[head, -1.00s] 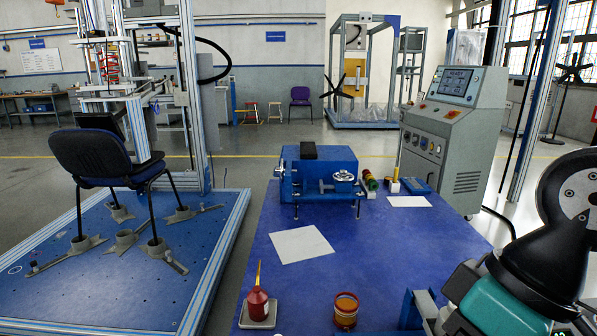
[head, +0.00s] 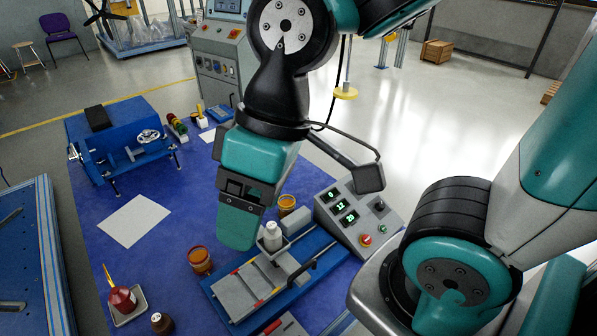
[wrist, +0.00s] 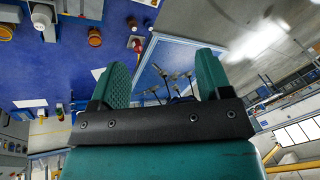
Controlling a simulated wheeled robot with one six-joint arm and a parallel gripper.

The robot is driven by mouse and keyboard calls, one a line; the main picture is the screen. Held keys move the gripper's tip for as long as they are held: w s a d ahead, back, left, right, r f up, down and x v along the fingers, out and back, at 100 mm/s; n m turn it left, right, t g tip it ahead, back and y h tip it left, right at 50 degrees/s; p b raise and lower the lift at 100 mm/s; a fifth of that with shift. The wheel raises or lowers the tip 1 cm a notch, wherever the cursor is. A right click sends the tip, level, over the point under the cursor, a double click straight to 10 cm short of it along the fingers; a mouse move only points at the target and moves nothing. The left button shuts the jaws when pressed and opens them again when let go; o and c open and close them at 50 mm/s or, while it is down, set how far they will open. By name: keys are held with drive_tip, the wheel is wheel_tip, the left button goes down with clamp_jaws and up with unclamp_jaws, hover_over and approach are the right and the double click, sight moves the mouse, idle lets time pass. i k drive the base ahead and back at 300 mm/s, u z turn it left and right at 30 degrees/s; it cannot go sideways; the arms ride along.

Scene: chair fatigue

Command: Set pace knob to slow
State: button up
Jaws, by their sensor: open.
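A grey control box (head: 355,216) sits at the right of the blue table, with green lit displays, a black knob (head: 379,205) and a red button (head: 365,240). A grey console (head: 219,62) with a screen and several knobs stands at the back. I cannot read which knob is the pace knob. My gripper (head: 240,225) hangs above the table, left of the control box and apart from it. In the wrist view my gripper (wrist: 163,78) is open, with nothing between its fingers. Neither knob panel's settings are legible.
A white sheet (head: 135,221) lies flat there.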

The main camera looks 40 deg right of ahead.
sight(379, 206)
drive_tip(key=z, duration=0.4)
drive_tip(key=k, duration=1.1)
drive_tip(key=z, duration=1.4)
drive_tip(key=i, duration=1)
drive_tip(key=u, duration=0.8)
